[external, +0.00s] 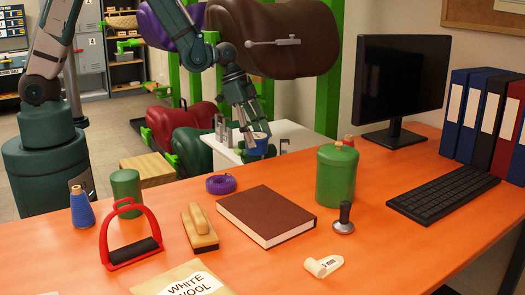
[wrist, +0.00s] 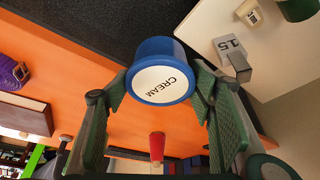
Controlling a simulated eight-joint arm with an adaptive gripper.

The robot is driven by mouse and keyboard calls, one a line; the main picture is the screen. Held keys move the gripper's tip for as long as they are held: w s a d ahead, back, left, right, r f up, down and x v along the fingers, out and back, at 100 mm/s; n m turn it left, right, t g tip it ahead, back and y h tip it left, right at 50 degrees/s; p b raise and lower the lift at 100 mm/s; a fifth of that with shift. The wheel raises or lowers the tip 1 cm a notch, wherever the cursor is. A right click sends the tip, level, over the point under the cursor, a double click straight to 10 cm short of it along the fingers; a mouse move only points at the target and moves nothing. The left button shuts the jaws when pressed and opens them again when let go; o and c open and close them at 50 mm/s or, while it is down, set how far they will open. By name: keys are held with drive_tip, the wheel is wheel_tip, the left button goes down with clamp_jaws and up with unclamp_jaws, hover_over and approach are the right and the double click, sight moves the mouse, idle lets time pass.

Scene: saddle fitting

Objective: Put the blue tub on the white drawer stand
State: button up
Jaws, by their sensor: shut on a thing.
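The blue tub (external: 256,147) is held in my gripper (external: 254,134) in the external view. In the wrist view the tub (wrist: 160,55) shows its round white face marked CREAM, between the green finger pads of my gripper (wrist: 160,90). The white drawer stand (external: 300,134) is behind the orange desk, and the tub appears in front of or over its top. In the wrist view a pale surface (wrist: 275,65), likely the stand's top, lies to the right of the tub. I cannot tell whether the tub touches the stand.
Metal brackets stand near the stand, one with a tag 15 (wrist: 230,45). The orange desk (external: 350,240) holds a green canister (external: 337,178), brown book (external: 266,214), purple roll (external: 221,184), brush (external: 199,230) and red stirrup (external: 131,235). A monitor (external: 403,80) stands right.

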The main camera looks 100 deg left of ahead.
drive_tip(key=s+a+f+n+y+b, duration=0.1)
drive_tip(key=a+f+n, duration=0.15)
drive_tip(key=a, duration=0.65)
drive_tip(key=a+f+n+y+b, duration=0.15)
drive_tip(key=a+n, duration=0.25)
drive_tip(key=a, duration=0.5)
drive_tip(key=w+a+n+g+y+p, duration=0.1)
drive_tip(key=w+a+n, duration=0.3)
drive_tip(key=w+a, duration=0.5)
drive_tip(key=a+p, duration=0.1)
drive_tip(key=a, duration=0.3)
drive_tip(key=shift+w+f+p, duration=0.25)
drive_tip(key=shift+w+p, duration=0.1)
drive_tip(key=shift+w, duration=0.05)
drive_tip(key=shift+f+n+y, duration=0.1)
drive_tip(key=shift+n+y, duration=0.15)
drive_tip(key=shift+f+b, duration=0.75)
drive_tip(key=shift+f, duration=2.3)
drive_tip(key=shift+f+b, duration=0.45)
drive_tip(key=shift+f, duration=1.4)
drive_tip(key=shift+f, duration=0.15)
